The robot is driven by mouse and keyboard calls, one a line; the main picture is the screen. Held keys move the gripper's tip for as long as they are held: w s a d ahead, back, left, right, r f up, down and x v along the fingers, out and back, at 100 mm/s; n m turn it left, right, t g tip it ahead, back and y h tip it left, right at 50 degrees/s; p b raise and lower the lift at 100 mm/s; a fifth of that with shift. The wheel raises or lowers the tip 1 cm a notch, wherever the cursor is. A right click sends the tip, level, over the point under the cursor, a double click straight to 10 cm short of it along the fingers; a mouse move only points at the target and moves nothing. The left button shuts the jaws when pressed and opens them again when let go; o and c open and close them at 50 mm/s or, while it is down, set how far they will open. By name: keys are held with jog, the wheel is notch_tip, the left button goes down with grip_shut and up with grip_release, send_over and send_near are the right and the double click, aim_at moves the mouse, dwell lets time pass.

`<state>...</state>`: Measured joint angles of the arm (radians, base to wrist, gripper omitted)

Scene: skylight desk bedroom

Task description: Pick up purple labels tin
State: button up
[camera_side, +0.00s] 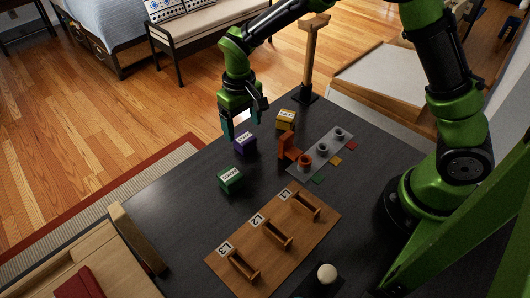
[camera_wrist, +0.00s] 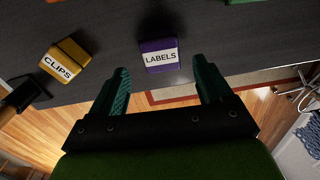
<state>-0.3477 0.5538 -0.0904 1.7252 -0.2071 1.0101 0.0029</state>
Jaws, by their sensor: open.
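The purple labels tin (camera_side: 244,143) stands on the dark desk, between a green tin and a yellow tin. In the wrist view the purple labels tin (camera_wrist: 158,55) shows its white LABELS sign, ahead of the fingertips and roughly midway between them. My gripper (camera_side: 242,121) is above the desk near its far edge, over and close to the tin in the side view. In the wrist view my gripper (camera_wrist: 162,74) has its two green fingers spread wide, with nothing between them. The exact height of the fingertips above the tin is hard to tell.
The yellow clips tin (camera_wrist: 66,61) lies left in the wrist view; it also shows in the side view (camera_side: 286,119). The green tin (camera_side: 230,181) stands nearer the front. An orange bracket (camera_side: 288,149), a grey peg plate (camera_side: 322,153) and a wooden board (camera_side: 273,240) stand to the right and front.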

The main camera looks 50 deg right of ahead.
aim_at(243, 136)
notch_tip(243, 136, down, 5)
jog(key=shift+s+a+f, duration=0.1)
jog(key=shift+c, duration=0.3)
jog(key=c, duration=1)
